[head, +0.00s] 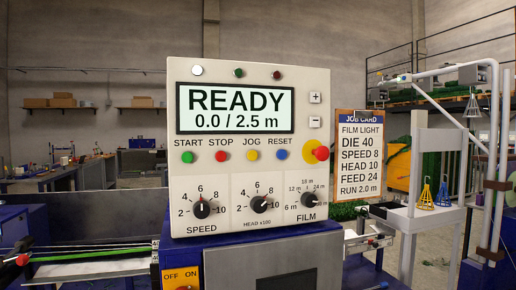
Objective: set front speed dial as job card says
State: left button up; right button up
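The speed dial (201,208) is a black knob at the lower left of the cream control panel (240,158), above the label SPEED. Its scale runs from 2 to 10 and its white mark appears to point up, near 6. The job card (361,152) on a brown board right of the panel reads FILM LIGHT, DIE 40, SPEED 8, HEAD 10, FEED 24, RUN 2.0 m. The display (235,108) reads READY, 0.0 / 2.5 m. Neither gripper is in view.
Right of the speed dial are the HEAD dial (262,204) and the FILM dial (308,198). Coloured buttons sit above them, with a red emergency knob (321,153) at the panel's right. A white frame (410,200) stands at right. The space before the panel looks clear.

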aim_at(201, 209)
jog(key=u, duration=0.55)
jog(key=k, duration=1.3)
jog(key=u, duration=0.85)
jog(key=i, duration=1.3)
jog(key=z, duration=0.95)
